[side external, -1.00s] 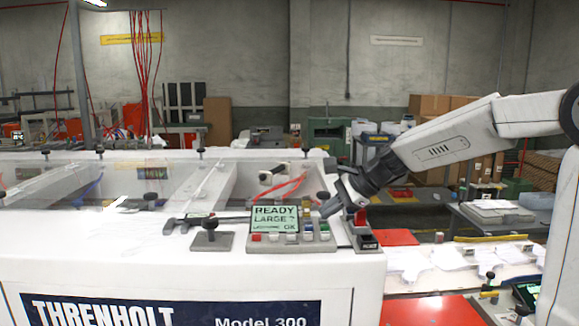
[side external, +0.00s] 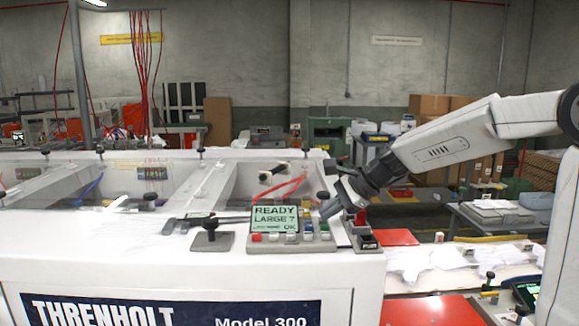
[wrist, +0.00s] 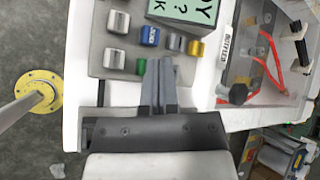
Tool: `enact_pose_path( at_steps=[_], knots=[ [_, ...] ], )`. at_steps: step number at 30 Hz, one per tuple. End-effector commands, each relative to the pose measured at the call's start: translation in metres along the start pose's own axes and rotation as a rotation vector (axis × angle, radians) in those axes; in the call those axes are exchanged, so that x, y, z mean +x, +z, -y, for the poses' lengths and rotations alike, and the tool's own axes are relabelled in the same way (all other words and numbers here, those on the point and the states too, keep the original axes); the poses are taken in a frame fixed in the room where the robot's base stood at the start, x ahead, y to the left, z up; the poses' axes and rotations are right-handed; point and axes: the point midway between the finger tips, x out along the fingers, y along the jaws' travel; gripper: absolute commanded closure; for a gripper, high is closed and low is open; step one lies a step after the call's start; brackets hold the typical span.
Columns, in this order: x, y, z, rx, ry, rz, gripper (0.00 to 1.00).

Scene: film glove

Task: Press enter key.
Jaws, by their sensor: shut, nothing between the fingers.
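The control panel (side external: 264,246) sits on the white machine's top, with a screen (side external: 281,217) reading "READY LARGE ?" and "OK". Its keys include a red key (side external: 257,238), a blue key (wrist: 150,36), a green key (wrist: 141,66), a yellow key (wrist: 194,47) and several grey or white ones. No enter label is readable. My gripper (wrist: 160,64) is shut and empty, its tips just right of the green key and below the blue and grey keys in the wrist view. In the side view my gripper (side external: 327,211) is at the panel's right end. I cannot tell whether it touches a key.
A black-knobbed lever (side external: 210,237) stands left of the panel. Clear covers and red tubes (side external: 290,188) lie behind. A red surface (side external: 430,309) is at lower right.

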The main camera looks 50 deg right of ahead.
Motion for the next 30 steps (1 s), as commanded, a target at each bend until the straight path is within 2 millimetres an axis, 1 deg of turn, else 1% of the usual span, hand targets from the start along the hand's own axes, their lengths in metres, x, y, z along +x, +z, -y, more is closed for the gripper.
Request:
enact_pose_path(
  at_steps=[6,30],
  knots=[
    [0.0038,-0.0028,-0.0027,0.000,0.000,0.000,1.00],
    [0.0063,-0.0046,-0.0047,0.001,0.001,0.000,1.00]
  ],
)
